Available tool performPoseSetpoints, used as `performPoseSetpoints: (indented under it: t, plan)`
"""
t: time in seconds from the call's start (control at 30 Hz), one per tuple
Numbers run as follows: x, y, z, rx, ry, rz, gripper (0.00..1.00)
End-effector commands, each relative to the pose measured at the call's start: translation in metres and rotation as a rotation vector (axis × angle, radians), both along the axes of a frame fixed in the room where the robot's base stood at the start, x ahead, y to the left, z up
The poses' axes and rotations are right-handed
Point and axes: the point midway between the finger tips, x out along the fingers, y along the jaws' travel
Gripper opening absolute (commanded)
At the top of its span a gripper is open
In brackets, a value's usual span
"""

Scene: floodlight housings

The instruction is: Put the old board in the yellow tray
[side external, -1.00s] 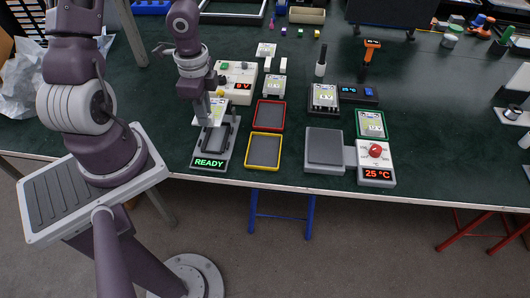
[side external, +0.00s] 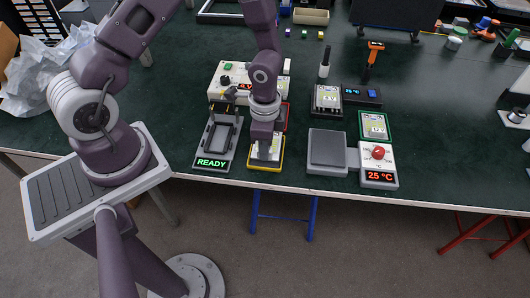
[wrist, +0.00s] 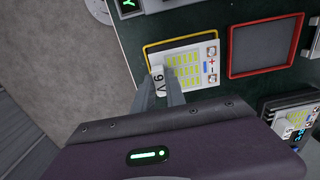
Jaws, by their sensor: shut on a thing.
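My gripper (side external: 265,146) is shut on the old board (side external: 258,154), a pale board with yellow-green cells. In the wrist view the fingers (wrist: 161,88) pinch a white block marked 9V on the board (wrist: 185,65). The board is over the yellow tray (side external: 265,170), lying about flat. The tray's yellow rim (wrist: 180,40) shows along the board's far and left edges, and the board covers its right side. I cannot tell whether the board touches the tray floor. The cradle fixture (side external: 218,142) with a green READY display is empty.
An empty red tray (wrist: 232,50) is beside the yellow one. The table's front edge is close.

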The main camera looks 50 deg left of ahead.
Motion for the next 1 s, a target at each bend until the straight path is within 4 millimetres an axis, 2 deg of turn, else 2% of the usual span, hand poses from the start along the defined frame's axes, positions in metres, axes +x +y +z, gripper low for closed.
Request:
performPoseSetpoints:
  t: [0.03,0.13,0.5,0.53,0.63,1.0]
  plan:
    - [-0.001,0.000,-0.011,0.001,0.003,-0.003,0.00]
    - [-0.001,0.000,-0.025,0.000,0.003,-0.002,0.00]
    - [0.000,0.000,-0.030,-0.001,0.001,-0.001,0.00]
    - [0.000,0.000,-0.030,-0.001,0.001,0.000,0.20]
    - [0.000,0.000,-0.030,-0.001,0.001,0.000,0.37]
    - [0.000,0.001,-0.025,-0.001,-0.001,0.001,0.37]
